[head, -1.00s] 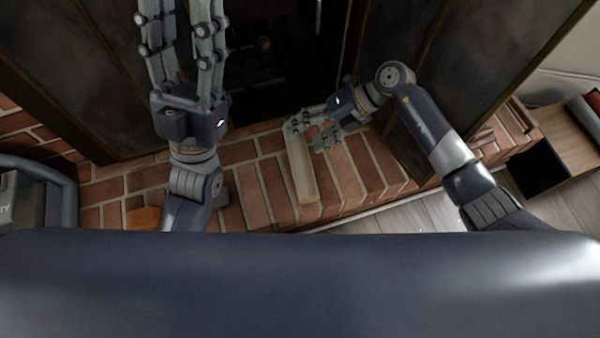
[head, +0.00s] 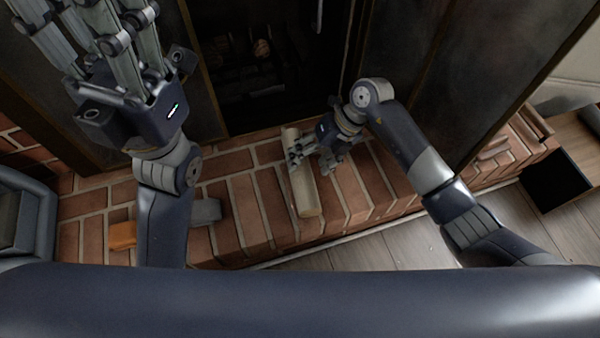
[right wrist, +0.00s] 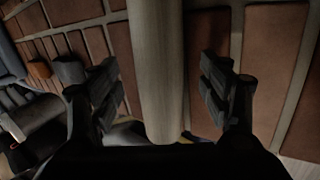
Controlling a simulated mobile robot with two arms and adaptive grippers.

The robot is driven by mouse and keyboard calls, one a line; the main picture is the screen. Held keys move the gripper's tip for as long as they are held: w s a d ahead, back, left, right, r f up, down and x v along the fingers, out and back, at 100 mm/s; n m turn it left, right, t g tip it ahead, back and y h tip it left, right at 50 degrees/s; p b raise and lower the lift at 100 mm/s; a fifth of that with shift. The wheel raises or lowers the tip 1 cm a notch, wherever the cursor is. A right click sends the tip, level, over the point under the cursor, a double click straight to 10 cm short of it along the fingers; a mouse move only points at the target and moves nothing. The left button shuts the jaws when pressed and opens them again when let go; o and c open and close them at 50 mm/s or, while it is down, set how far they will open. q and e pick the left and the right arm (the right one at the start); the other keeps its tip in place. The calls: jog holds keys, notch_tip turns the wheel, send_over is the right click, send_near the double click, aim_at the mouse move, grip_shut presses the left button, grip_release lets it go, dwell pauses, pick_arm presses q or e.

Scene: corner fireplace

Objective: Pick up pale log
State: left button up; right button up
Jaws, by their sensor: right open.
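The pale log (head: 306,190) lies on the brick hearth in the head view, its length running from the fireplace toward me. My right gripper (head: 312,162) is open at the log's middle, over its right side. In the right wrist view, the log (right wrist: 157,70) runs down between the two open fingers (right wrist: 160,95), with a gap on each side. My left gripper (head: 95,35) is raised at the upper left, away from the log. Its long fingers run off the top edge, so its opening is unclear.
The brick hearth (head: 245,200) spreads under the log. An orange object (head: 122,235) and a grey block (head: 206,211) lie near my left arm. The dark fireplace opening (head: 265,65) is behind.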

aim_at(307, 165)
jog(key=shift+b+x, duration=0.6)
jog(key=shift+x, duration=0.95)
jog(key=shift+w, duration=0.1)
jog(key=c, duration=1.2)
jog(key=shift+r, duration=0.1)
jog(key=c, duration=0.3)
jog(key=shift+r, duration=0.15)
